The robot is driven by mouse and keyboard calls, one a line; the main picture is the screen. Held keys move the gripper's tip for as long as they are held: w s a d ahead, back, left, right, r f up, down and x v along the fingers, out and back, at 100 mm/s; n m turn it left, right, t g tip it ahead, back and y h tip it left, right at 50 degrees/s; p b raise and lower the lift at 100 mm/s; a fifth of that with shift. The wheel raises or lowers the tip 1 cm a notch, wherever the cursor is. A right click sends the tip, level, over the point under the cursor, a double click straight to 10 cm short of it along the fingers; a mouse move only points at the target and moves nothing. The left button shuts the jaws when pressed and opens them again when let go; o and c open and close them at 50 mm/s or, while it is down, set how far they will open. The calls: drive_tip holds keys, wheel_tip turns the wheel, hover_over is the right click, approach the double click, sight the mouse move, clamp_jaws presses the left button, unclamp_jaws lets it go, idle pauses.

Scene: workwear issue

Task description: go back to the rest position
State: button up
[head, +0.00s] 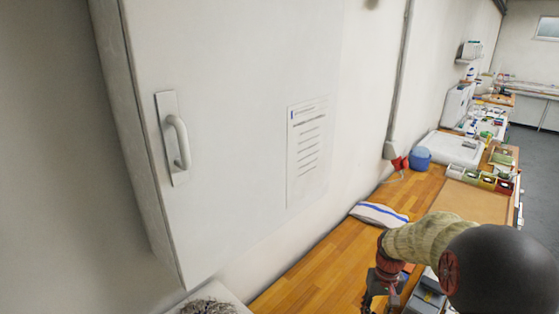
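My gripper (381,287) shows at the bottom of the head view, below the wrist of my arm. It is dark and hangs over the wooden worktop (318,272). Its fingers are small and partly cut off by the lower edge, so I cannot tell whether they are open or shut. No held object can be made out. A dark grey box-like item (428,296) lies just right of the gripper, partly hidden by my arm.
A white wall cabinet (230,130) with a handle fills the left. A white cloth with blue stripes (379,214) lies behind my arm. A blue round container (421,158), a red item (400,163) and small bins (487,180) stand farther back. The worktop's left part is bare.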

drive_tip(key=s+a+r+t+b, duration=0.3)
drive_tip(key=s+a+r+b, duration=0.2)
drive_tip(key=s, duration=0.6)
drive_tip(key=s+a+r+n+t+b, duration=0.1)
drive_tip(key=s+a+r+t+b, duration=0.2)
drive_tip(key=s+a+r, duration=0.4)
drive_tip(key=s+r+b, duration=0.1)
drive_tip(key=s+r, duration=0.1)
drive_tip(key=s, duration=0.2)
drive_tip(key=shift+s+b, duration=0.3)
drive_tip(key=shift+b, duration=0.1)
drive_tip(key=shift+r, duration=0.15)
